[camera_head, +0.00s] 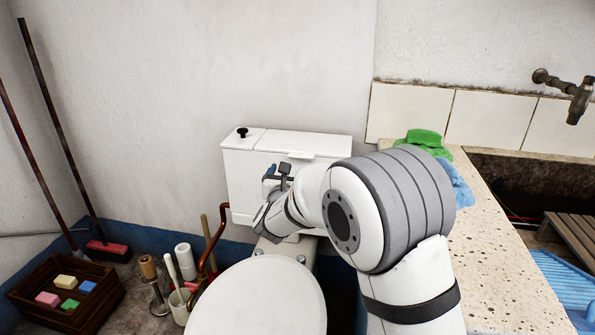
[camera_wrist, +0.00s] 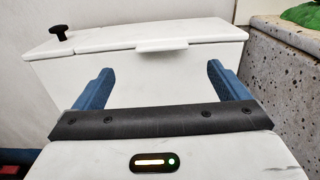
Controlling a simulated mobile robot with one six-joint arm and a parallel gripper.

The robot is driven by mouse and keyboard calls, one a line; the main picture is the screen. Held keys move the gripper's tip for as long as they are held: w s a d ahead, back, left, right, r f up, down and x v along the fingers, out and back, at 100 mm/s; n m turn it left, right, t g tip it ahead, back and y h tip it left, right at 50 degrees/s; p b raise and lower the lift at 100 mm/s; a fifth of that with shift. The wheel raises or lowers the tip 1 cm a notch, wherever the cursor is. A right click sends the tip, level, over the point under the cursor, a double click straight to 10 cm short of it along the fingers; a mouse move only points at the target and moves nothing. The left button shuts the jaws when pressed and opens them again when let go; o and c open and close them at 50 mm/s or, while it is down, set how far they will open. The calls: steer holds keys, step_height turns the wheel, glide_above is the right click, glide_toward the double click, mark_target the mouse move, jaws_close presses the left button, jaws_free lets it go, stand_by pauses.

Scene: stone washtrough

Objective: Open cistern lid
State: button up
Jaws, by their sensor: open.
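The white toilet cistern (camera_head: 243,187) stands against the wall behind the toilet bowl, and its front also shows in the wrist view (camera_wrist: 150,82). Its lid (camera_head: 322,142) lies flat on top, with a black knob (camera_head: 242,132) at the left end. A tab-like lip (camera_wrist: 162,46) sticks out from the lid's front edge in the wrist view. My gripper (camera_head: 278,171) is in front of the cistern. Its blue fingers (camera_wrist: 160,82) are spread apart, empty, below the lip and to either side of it. My arm hides the cistern's right part in the head view.
The closed toilet seat (camera_head: 262,300) is in front of the cistern. A speckled stone counter (camera_head: 490,235) with green (camera_head: 424,141) and blue cloths (camera_head: 457,184) stands at right. A bent reddish pipe (camera_head: 213,240), brush holder and crate (camera_head: 65,295) crowd the floor at left.

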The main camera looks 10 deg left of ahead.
mark_target(300, 157)
steer(key=w+b, duration=0.1)
steer(key=w, duration=0.6)
steer(key=shift+w+a, duration=0.1)
steer(key=shift+w, duration=0.05)
steer(key=c, duration=1.4)
steer(key=shift+r, duration=0.15)
